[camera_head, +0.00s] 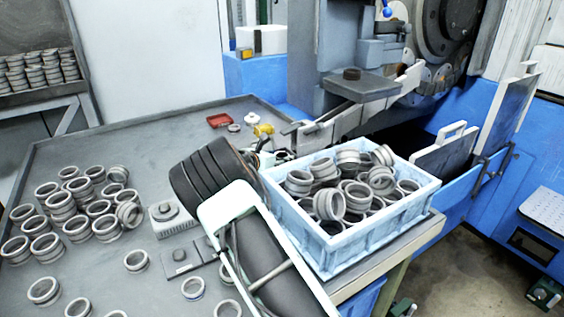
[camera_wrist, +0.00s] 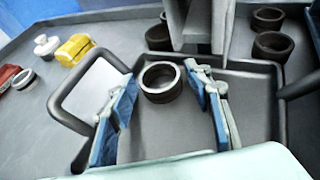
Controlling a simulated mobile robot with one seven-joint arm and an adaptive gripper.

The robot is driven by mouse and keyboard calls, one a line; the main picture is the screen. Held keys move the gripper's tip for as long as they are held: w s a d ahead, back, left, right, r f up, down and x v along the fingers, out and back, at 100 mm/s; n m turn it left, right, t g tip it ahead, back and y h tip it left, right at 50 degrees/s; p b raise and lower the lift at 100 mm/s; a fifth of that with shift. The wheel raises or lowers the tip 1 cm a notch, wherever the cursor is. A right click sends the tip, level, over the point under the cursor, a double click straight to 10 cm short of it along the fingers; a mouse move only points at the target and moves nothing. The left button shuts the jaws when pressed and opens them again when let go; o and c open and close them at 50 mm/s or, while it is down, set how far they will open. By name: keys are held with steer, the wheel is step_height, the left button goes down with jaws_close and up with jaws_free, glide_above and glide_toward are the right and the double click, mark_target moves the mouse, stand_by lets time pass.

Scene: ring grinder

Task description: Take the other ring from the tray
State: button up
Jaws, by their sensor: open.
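My gripper (camera_wrist: 163,92) is open, its two blue-padded fingers standing apart on either side of a dark metal ring (camera_wrist: 160,94). The ring shows a visible gap to the right finger; its gap to the left finger is small. It appears to rest near the far side of a grey tray (camera_wrist: 240,125) with a dark rim. Another ring (camera_wrist: 158,38) shows partly behind a grey upright part. In the head view my gripper (camera_head: 279,142) is beyond the blue crate's far left corner; my arm and the crate hide the tray there.
A light-blue crate (camera_head: 345,262) full of rings stands on the table's right side. Several loose rings (camera_head: 100,208) cover the left. A yellow object (camera_wrist: 73,50) and red dish (camera_head: 219,120) lie left of my gripper. Two more rings (camera_wrist: 272,46) are at upper right. The grinder (camera_head: 395,60) stands behind.

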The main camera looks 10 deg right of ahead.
steer(key=shift+w+d, duration=0.2)
steer(key=shift+w, duration=0.05)
steer(key=shift+c, duration=0.5)
steer(key=c, duration=0.9)
steer(key=shift+a, duration=0.1)
